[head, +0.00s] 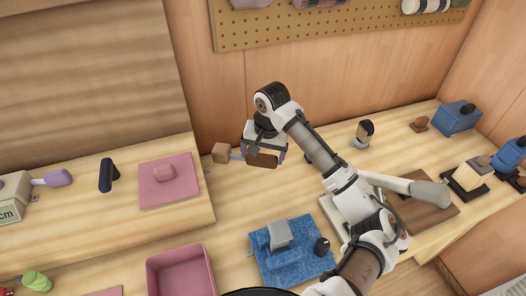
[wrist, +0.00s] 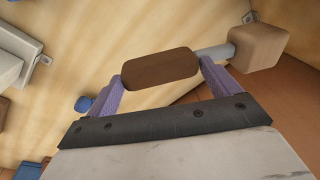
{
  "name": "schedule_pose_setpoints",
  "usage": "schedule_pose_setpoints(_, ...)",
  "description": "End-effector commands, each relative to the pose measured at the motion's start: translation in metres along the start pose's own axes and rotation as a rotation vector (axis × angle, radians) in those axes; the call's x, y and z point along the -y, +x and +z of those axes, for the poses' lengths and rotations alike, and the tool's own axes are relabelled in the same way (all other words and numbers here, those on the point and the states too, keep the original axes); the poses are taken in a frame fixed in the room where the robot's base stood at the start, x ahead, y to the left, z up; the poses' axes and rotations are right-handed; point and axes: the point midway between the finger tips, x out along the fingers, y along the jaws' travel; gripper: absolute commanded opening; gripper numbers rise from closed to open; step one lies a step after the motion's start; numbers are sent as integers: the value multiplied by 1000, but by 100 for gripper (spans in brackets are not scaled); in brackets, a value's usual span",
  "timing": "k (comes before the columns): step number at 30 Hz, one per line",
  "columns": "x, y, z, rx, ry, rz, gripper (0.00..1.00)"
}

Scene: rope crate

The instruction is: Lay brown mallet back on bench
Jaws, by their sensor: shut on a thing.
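The brown mallet has a dark brown handle (head: 263,160), a short grey shaft and a light brown block head (head: 221,153). My gripper (head: 264,153) is shut on the handle, with the head sticking out to the left in the head view. In the wrist view the handle (wrist: 160,69) lies across between the two purple fingers of my gripper (wrist: 162,72), and the head (wrist: 257,47) is at the upper right. The pale wooden bench (head: 230,200) is below and around the mallet. I cannot tell whether the mallet touches it.
A blue mat (head: 270,262) with a grey block (head: 279,235) lies in front. A pink bin (head: 180,270) stands at its left. A raised board at the left carries a pink mat (head: 155,190). A dark-topped figure (head: 363,132) stands to the right. Bare bench lies below the mallet.

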Motion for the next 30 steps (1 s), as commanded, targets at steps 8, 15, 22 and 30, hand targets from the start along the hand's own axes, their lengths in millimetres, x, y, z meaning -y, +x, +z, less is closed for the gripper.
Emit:
schedule_pose_setpoints(8,-3,27,3,-1,5,0,52)
schedule_pose_setpoints(15,-6,50,5,-1,5,0,52)
schedule_pose_setpoints(22,-7,58,6,-2,5,2,52)
schedule_pose_setpoints(30,-7,58,6,-2,4,2,52)
